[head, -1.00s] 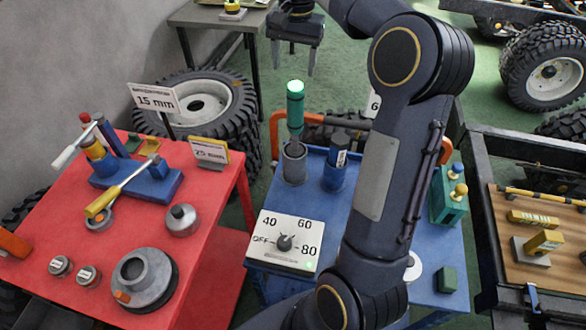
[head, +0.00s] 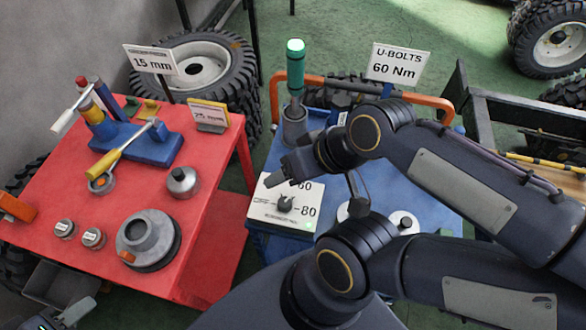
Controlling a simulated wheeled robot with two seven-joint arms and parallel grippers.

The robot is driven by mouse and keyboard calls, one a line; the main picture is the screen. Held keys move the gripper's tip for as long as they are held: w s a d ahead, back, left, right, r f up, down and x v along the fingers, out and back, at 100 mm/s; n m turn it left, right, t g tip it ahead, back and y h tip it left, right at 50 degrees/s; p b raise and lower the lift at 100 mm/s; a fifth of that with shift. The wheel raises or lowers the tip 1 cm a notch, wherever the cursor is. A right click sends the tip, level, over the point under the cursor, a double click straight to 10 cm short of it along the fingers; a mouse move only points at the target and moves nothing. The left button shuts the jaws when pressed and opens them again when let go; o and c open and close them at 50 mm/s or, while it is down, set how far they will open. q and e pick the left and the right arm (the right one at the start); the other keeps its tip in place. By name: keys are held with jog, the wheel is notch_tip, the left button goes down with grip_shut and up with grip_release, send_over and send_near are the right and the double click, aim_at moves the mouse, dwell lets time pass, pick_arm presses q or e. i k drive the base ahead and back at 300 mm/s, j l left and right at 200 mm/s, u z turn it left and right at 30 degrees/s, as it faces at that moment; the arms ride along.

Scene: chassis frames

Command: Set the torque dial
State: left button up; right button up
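The torque dial (head: 286,204) is a dark round knob on a white panel (head: 266,216) at the front left of the blue cart. The 60 and 80 marks show; the upper left of the panel is partly covered. I cannot tell which mark the knob points at. A sign (head: 397,65) behind the cart reads U-BOLTS 60 Nm.
A green-topped tool (head: 295,68) stands in a grey holder behind the panel. An orange rail (head: 430,101) runs behind the cart.

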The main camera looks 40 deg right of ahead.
aim_at(284, 204)
jog(key=z, duration=1.2)
